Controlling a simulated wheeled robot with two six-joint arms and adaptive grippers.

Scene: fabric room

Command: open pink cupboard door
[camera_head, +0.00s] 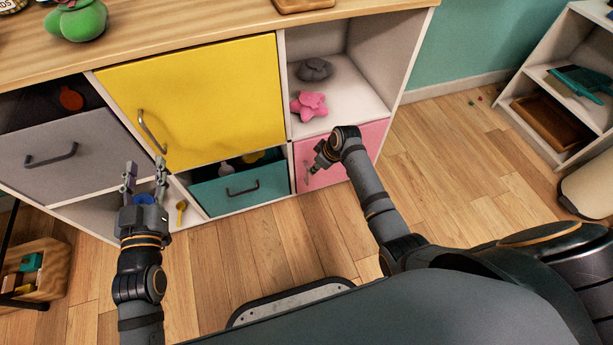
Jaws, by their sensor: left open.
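The pink cupboard door (345,154) is at the lower right of the cabinet, below an open cubby. It looks closed, and my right arm hides part of its face. A handle (309,181) partly shows at its left side. My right gripper (316,163) is in front of the door's left side, close to the handle. I cannot tell whether its fingers touch the handle or are open. My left gripper (145,172) is open and empty, in front of the cabinet below the yellow door (205,100).
A grey drawer (65,160) and a teal drawer (240,188) stand partly open. Pink (309,105) and grey (315,69) soft toys sit in the cubby above the pink door. A white shelf (560,90) stands at the right. The wooden floor (440,150) between is mostly clear.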

